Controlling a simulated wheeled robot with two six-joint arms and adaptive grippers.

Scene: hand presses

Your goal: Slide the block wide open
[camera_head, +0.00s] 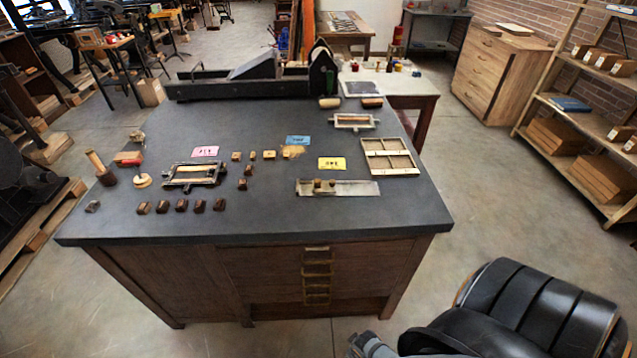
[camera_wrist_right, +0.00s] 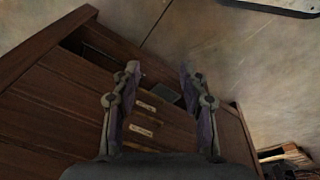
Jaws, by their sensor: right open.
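The dark-topped wooden cabinet (camera_head: 259,263) stands ahead in the head view, with several brass pulls (camera_head: 317,273) stacked down the middle of its front. No single piece is clearly marked as the block; the drawer fronts around the pulls look closed. In the right wrist view the wooden front (camera_wrist_right: 60,95) is tilted, and two pale pulls (camera_wrist_right: 145,106) show between my fingers. My right gripper (camera_wrist_right: 159,72) is open with nothing held, its fingers spread in front of the cabinet. In the head view only part of my right arm shows at the bottom. My left gripper is not in view.
The cabinet top carries type blocks (camera_head: 181,205), a small metal frame (camera_head: 194,174), a composing stick (camera_head: 338,188), a wooden tray (camera_head: 390,156), coloured cards and a long dark press bed (camera_head: 240,80). Shelves (camera_head: 590,115) stand far right.

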